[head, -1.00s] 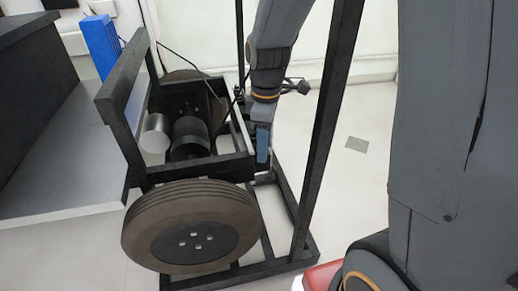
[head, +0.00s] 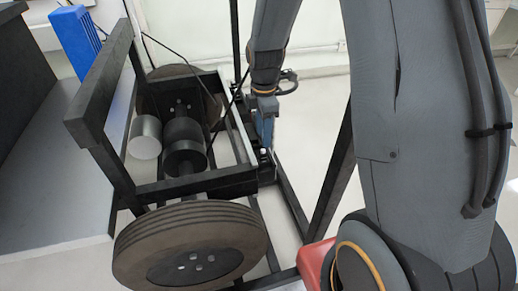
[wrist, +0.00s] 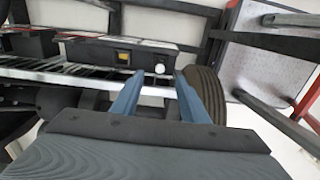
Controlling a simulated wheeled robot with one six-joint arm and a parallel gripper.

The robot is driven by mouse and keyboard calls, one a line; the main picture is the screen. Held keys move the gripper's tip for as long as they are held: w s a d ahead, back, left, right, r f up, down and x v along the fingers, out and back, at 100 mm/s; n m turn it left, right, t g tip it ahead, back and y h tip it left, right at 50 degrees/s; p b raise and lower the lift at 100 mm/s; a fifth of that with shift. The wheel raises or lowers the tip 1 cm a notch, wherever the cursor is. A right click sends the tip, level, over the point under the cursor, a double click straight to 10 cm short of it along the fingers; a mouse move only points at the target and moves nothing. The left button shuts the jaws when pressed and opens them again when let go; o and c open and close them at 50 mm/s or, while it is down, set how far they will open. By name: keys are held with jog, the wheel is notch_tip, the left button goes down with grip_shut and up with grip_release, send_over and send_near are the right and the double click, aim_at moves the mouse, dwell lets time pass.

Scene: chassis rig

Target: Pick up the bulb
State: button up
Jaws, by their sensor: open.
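The bulb (wrist: 160,69) is a small white round thing at the right end of a black box (wrist: 118,55) in the wrist view. My gripper (wrist: 160,82) has its two blue fingers spread, with the bulb showing between and just beyond their tips. Nothing is held between the fingers. In the head view my gripper (head: 264,138) points down beside the dark frame, and a small white spot just below it may be the bulb, too small to be sure.
The dark chassis rig (head: 215,184) has a wheel (head: 190,245) in front and a metal cylinder (head: 145,138) inside. A blue ribbed object (head: 76,42) stands at upper left. In the wrist view a tire (wrist: 205,92) is close behind the right finger. Open floor (head: 315,120) lies right of the rig.

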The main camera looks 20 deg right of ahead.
aim_at(263, 152)
jog(key=shift+w+f, duration=0.3)
jog(key=shift+f, duration=0.25)
jog(key=f, duration=0.2)
jog(key=f+b, duration=0.1)
jog(key=f, duration=0.3)
jog(key=shift+s+f, duration=0.35)
jog(key=shift+f, duration=0.05)
grip_shut()
